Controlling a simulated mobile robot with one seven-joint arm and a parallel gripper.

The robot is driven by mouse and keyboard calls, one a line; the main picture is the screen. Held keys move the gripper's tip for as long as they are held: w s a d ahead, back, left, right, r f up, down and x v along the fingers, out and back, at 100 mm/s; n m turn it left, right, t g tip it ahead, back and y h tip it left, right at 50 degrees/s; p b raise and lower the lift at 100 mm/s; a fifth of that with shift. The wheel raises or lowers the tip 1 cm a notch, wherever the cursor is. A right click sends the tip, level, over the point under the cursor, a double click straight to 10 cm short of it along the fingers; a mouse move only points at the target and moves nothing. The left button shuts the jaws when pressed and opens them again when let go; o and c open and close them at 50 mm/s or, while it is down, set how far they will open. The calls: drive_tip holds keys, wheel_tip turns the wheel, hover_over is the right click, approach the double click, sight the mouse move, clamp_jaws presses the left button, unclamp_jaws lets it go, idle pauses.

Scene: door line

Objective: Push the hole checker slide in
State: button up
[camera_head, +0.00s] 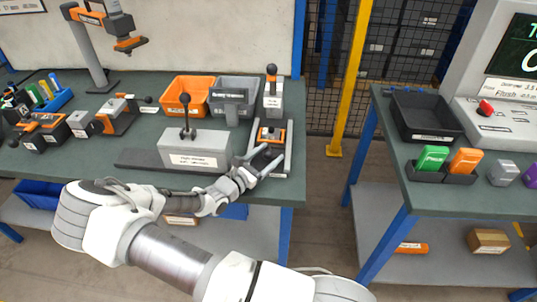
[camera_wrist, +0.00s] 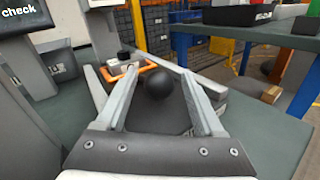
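The likely hole checker is a grey station at the right end of the left bench, with a slide carrying an orange-framed nest (camera_head: 270,133) between pale rails (camera_head: 288,150). The nest also shows in the wrist view (camera_wrist: 130,72), with a small dark round piece on it. My gripper (camera_head: 268,162) is at the front of this station, pointing towards the nest. In the wrist view its two fingers (camera_wrist: 160,80) are apart, with a black ball knob (camera_wrist: 158,83) between them and gaps on both sides. The slide's rod below the knob is hidden.
A labelled grey block (camera_head: 195,148) with an upright black-knobbed lever stands close left of my gripper. An orange bin (camera_head: 186,95) and a grey bin (camera_head: 233,100) are behind it. The right bench (camera_head: 460,200) stands across a floor gap.

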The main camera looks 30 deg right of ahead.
drive_tip(key=shift+r, duration=0.15)
drive_tip(key=shift+a, duration=0.1)
drive_tip(key=shift+s+a, duration=0.15)
drive_tip(key=shift+a, duration=0.2)
drive_tip(key=v, duration=1.6)
drive_tip(key=shift+a+p, duration=0.2)
drive_tip(key=shift+p, duration=0.2)
drive_tip(key=shift+s, duration=0.15)
